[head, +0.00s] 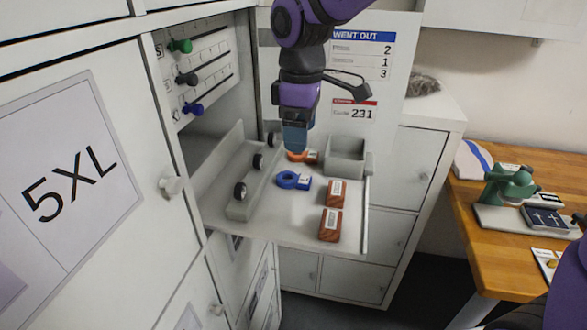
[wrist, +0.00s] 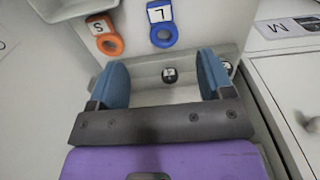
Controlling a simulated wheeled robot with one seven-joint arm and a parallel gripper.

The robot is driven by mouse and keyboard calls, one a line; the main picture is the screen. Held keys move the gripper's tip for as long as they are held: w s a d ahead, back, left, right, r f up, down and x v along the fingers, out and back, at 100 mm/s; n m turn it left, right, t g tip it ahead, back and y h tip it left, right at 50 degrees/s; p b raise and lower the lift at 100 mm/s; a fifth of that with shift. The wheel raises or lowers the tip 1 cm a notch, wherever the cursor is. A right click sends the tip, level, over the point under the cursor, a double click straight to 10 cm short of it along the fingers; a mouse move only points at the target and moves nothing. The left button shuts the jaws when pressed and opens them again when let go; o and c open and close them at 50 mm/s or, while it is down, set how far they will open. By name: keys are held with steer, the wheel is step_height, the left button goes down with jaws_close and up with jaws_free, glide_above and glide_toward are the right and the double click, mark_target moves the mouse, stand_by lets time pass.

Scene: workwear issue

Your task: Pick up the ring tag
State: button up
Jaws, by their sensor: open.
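Two ring tags lie on the pulled-out grey shelf (head: 275,228). The blue ring tag (head: 288,180) has a white label, which reads L in the wrist view (wrist: 162,37). The orange ring tag (head: 297,156) lies farther back, partly hidden by my gripper in the head view; its label reads S in the wrist view (wrist: 109,46). My gripper (head: 296,150) points down over the back of the shelf, its blue fingers apart. In the wrist view, my gripper (wrist: 165,80) has nothing between its fingers; both tags appear beyond the fingertips.
A grey rail (head: 243,207) with several dark round knobs runs along the shelf's left side. An open grey bin (head: 346,158) stands at the back right. Two reddish-brown labelled blocks (head: 331,225) lie at the right. A cabinet door (head: 75,190) marked 5XL stands left.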

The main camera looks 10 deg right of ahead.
mark_target(300, 179)
step_height(300, 179, down, 10)
steer(key=shift+s+f, duration=0.1)
steer(key=shift+f, duration=0.05)
stand_by(0.5)
steer(key=c, duration=1)
